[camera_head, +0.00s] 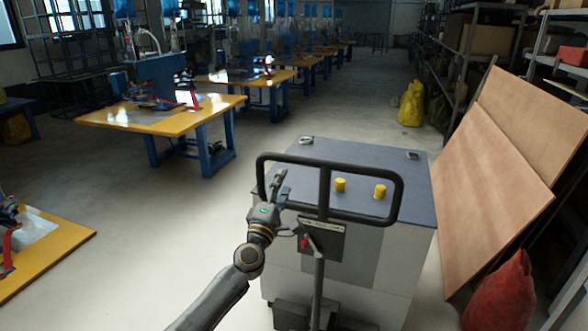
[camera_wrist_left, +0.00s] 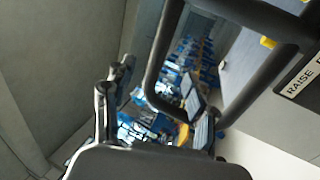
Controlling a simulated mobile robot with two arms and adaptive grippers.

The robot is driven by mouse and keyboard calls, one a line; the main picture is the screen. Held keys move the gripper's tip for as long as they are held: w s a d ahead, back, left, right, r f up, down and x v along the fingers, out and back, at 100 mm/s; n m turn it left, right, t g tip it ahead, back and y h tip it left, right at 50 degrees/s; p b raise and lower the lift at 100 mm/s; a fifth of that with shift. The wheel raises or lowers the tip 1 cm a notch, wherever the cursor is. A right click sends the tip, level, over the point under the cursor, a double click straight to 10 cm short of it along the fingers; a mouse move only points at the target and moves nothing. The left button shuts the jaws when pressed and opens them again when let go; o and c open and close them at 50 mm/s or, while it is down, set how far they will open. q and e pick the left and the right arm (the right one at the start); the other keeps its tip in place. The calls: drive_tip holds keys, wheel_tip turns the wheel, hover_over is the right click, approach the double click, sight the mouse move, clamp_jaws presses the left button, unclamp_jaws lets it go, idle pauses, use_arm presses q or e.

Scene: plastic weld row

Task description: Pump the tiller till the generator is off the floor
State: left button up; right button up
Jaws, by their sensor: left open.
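The generator (camera_head: 385,245) is a pale grey cabinet with a dark blue top and two yellow caps, standing low on the floor; its underside is mostly hidden. In front of it stands the tiller (camera_head: 318,285), a grey shaft with a wide black loop handle (camera_head: 350,164), a label panel and a red lever. My left gripper (camera_head: 280,184) is open at the left end of the loop. In the left wrist view the loop's bent bar (camera_wrist_left: 155,75) runs close by the spread fingers; I cannot tell whether they touch. My right gripper is not in view.
Tan boards (camera_head: 495,155) lean at the right, with a red sack (camera_head: 502,295) below them. A yellow bag (camera_head: 411,103) lies by the shelves. Yellow-topped workbenches (camera_head: 165,118) line the left. The floor left of the generator is clear.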

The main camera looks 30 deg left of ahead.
sight(293, 163)
use_arm(q)
drive_tip(key=b+x, duration=0.1)
drive_tip(key=x, duration=0.7)
drive_tip(key=shift+w+b, duration=0.3)
drive_tip(key=shift+w, duration=0.05)
drive_tip(key=shift+w+r, duration=0.2)
drive_tip(key=shift+w, duration=0.3)
drive_tip(key=shift+w+r, duration=0.1)
drive_tip(key=shift+w, duration=0.05)
clamp_jaws()
